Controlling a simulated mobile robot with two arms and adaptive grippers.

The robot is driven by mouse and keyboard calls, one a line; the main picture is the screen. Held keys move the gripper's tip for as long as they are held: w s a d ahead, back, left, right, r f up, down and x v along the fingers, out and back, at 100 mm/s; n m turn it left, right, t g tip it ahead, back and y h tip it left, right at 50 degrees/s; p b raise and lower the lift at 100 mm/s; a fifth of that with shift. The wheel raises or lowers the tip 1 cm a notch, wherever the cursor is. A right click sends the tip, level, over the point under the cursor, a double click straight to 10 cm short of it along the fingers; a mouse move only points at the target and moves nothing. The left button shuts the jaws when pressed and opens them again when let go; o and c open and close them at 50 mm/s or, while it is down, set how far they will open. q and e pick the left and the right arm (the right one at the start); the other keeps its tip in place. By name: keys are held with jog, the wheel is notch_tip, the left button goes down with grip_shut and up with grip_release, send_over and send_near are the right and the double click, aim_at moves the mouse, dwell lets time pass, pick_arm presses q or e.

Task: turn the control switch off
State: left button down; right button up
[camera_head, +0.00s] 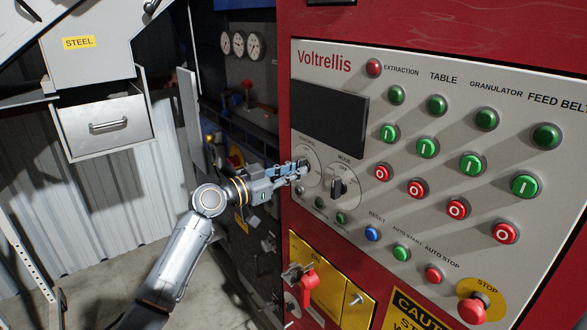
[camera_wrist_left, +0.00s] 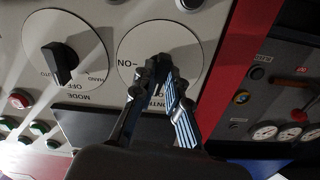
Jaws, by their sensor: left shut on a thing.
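The control switch is on the grey panel of the red machine; its round white dial plate (camera_head: 312,156) is at the panel's lower left. The dial plate also shows in the left wrist view (camera_wrist_left: 158,38), upside down, with "ON" readable at its left side. My left gripper (camera_head: 301,169) reaches the dial from the left and is shut on the switch knob; in the left wrist view its fingertips (camera_wrist_left: 161,68) meet over the dial's middle. The fingers hide most of the knob, so its exact angle cannot be told. My right gripper is not in view.
The black mode switch (camera_head: 338,187) sits close to the right of the control dial. Several green and red push buttons, a dark screen (camera_head: 330,118) and a red stop button (camera_head: 472,309) are on the same panel. A red-handled switch (camera_head: 308,282) sticks out below.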

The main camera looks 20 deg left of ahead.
pick_arm(q)
jog(key=shift+f, duration=0.15)
jog(key=shift+n+p, duration=0.55)
jog(key=shift+n, duration=0.65)
jog(key=c, duration=1.3)
grip_release()
jog(key=shift+o, duration=0.2)
jog(key=shift+s+a, duration=0.1)
jog(key=b+v, duration=0.2)
jog(key=v, duration=0.4)
jog(key=shift+s+a, duration=0.25)
jog(key=shift+s, duration=0.1)
